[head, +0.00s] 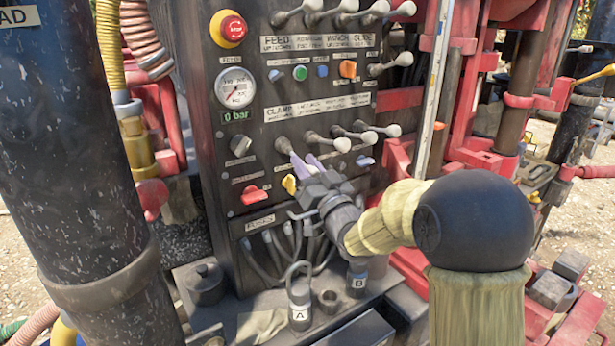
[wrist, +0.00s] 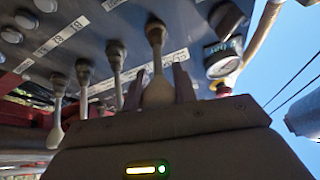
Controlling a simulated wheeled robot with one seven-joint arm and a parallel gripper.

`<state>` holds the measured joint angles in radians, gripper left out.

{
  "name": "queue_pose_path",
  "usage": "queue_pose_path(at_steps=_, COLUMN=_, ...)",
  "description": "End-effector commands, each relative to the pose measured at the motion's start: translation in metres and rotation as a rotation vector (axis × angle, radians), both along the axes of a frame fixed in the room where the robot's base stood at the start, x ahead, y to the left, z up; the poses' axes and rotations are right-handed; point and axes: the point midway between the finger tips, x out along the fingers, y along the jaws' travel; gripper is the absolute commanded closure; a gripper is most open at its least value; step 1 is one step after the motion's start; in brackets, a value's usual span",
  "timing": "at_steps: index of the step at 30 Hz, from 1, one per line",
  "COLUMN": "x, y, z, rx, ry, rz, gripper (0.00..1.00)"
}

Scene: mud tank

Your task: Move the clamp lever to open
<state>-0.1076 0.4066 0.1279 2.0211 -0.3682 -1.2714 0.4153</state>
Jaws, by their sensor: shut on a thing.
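The clamp lever (head: 284,146) is the leftmost of the lower lever row on the dark control panel, under the CLAMP label. In the head view its stem shows, and its pale knob is mostly hidden by my fingers. My gripper (head: 306,161) is at this lever, its purple-grey fingers pointing up at the panel. In the wrist view the clamp lever (wrist: 157,65) runs from its dark boot down to a knob between the two fingers of my gripper (wrist: 158,86). My gripper is shut on the knob.
Several other pale-knobbed levers (head: 342,144) stand close to the right in the same row. A yellow knob (head: 289,184) and red knob (head: 256,194) sit below. A gauge (head: 235,87) above reads 0 bar. A thick black column (head: 75,150) stands at the left.

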Motion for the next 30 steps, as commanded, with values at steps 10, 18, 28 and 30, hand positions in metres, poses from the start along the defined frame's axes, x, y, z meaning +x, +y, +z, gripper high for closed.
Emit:
queue_pose_path(at_steps=10, x=0.0006, y=-0.0018, z=-0.0067, rx=0.036, ry=-0.051, rz=-0.002, gripper=1.00)
queue_pose_path(at_steps=18, x=0.0008, y=-0.0018, z=-0.0068, rx=0.036, ry=-0.048, rz=-0.002, gripper=1.00)
queue_pose_path(at_steps=28, x=0.0005, y=-0.0013, z=-0.0064, rx=0.035, ry=-0.048, rz=-0.002, gripper=0.51)
queue_pose_path(at_steps=30, x=0.0004, y=-0.0014, z=-0.0063, rx=0.035, ry=-0.048, rz=-0.002, gripper=0.51)
